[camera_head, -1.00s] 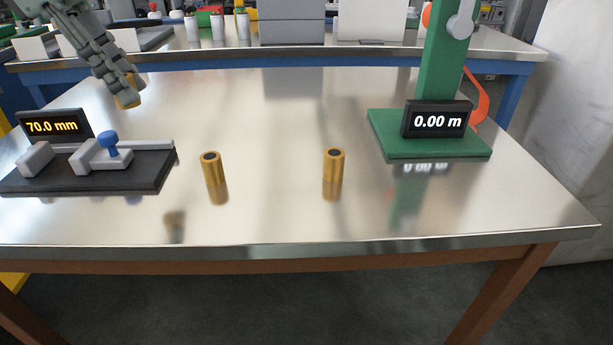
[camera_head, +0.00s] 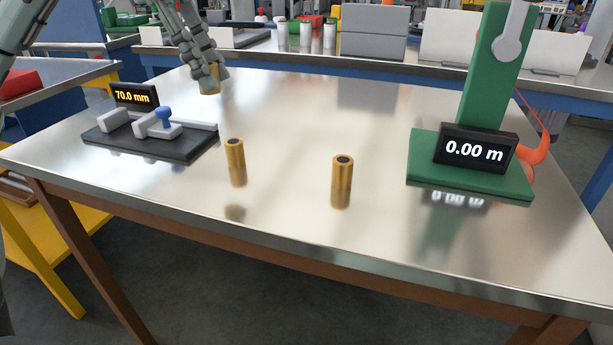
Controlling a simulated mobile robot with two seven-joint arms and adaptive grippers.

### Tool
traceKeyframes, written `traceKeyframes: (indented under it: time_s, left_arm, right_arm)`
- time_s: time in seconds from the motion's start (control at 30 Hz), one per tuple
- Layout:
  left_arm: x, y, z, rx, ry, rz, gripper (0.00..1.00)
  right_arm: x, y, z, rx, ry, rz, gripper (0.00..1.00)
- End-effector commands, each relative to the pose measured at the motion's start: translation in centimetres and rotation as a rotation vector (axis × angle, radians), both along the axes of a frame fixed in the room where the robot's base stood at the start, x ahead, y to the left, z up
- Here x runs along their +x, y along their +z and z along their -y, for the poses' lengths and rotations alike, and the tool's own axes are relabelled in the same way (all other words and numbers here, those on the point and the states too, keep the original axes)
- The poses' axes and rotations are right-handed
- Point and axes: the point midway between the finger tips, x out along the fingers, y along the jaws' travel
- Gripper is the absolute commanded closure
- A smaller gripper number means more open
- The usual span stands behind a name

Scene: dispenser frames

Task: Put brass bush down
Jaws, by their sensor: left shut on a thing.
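My left gripper (camera_head: 212,84) comes in from the upper left and is shut on a brass bush (camera_head: 210,90), which hangs above the far left part of the steel table (camera_head: 290,120). Most of that bush is hidden by the fingers. Two more brass bushes stand upright on the table, one left of the middle (camera_head: 235,154) and one nearer the middle (camera_head: 342,172). They stand apart from each other. My right gripper is not in view.
A measuring device (camera_head: 150,143) with a blue knob and a 70.0 mm display (camera_head: 136,96) sits at the left. A green press stand (camera_head: 470,175) with a 0.00 m display (camera_head: 474,149) stands at the right. The table's middle and front are mostly clear.

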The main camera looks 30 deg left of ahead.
Motion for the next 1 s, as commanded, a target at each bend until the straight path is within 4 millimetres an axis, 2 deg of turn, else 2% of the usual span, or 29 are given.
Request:
traceKeyframes:
  time_s: [0.13, 0.27, 0.37, 0.5, 0.63, 0.83, 1.0]
  left_arm:
    - [0.0, -0.6, 0.5, 0.0, -0.004, 0.001, 1.0]
    - [0.4, -2.2, 2.8, 0.001, -0.01, 0.002, 1.0]
    - [0.7, -3.5, 5.1, 0.001, -0.009, 0.0, 1.0]
    - [1.2, -5.0, 8.1, 0.002, -0.007, 0.001, 1.0]
    - [1.6, -6.3, 10.2, 0.002, -0.004, 0.001, 1.0]
    - [1.8, -7.3, 11.4, 0.001, 0.0, 0.0, 1.0]
    - [1.7, -9.6, 11.3, 0.002, 0.002, -0.002, 1.0]
  right_arm:
    - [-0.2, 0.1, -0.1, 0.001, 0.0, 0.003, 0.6]
    - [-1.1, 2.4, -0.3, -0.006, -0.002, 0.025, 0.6]
    - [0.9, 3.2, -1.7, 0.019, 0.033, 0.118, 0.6]
    - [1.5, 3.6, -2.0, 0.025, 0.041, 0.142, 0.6]
    - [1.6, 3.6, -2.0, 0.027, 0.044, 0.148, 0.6]
    - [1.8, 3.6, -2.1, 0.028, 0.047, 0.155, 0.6]
    - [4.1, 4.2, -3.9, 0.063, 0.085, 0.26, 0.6]
